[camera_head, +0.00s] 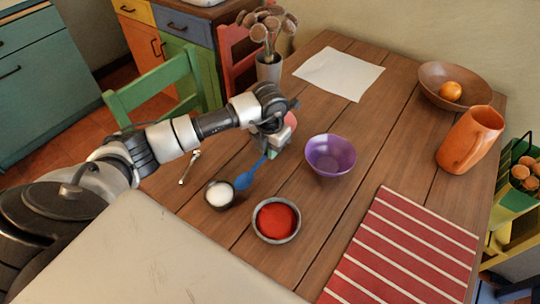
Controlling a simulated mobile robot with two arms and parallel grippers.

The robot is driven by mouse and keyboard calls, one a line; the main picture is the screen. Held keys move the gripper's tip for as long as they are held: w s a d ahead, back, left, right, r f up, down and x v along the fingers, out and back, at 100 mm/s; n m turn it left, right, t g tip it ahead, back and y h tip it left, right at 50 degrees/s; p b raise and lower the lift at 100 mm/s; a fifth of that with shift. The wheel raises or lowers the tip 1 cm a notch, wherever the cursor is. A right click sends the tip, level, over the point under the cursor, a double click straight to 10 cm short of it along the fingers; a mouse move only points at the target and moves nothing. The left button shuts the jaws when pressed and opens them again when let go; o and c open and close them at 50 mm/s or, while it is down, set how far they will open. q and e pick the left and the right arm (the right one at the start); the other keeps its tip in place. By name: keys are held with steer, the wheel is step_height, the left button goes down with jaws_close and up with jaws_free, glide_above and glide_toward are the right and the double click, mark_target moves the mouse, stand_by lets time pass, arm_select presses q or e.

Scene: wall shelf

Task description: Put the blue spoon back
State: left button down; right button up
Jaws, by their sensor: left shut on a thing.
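The blue spoon (244,181) hangs slantwise, its bowl low at the left and its handle running up to my left gripper (269,152). My left gripper is shut on the upper end of the handle. The spoon's bowl shows right beside the rim of a small dark bowl of white powder (219,195); I cannot tell whether they touch. A bowl of red powder (276,220) stands to the lower right, and an empty purple bowl (330,155) stands to the right of the gripper. My right gripper is not in view.
A small metal utensil (189,167) lies left of the spoon. A pink thing (290,120) is partly hidden behind my gripper. A vase (268,66), white sheet (338,73), fruit bowl (434,79), orange jug (469,139) and striped red mat (408,250) surround open tabletop.

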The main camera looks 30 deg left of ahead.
mark_target(270, 163)
arm_select(q)
step_height(270, 163, down, 3)
steer(key=shift+f, duration=0.2)
steer(key=shift+f, duration=0.2)
steer(key=c, duration=1.1)
jaws_free()
steer(key=shift+c, duration=0.2)
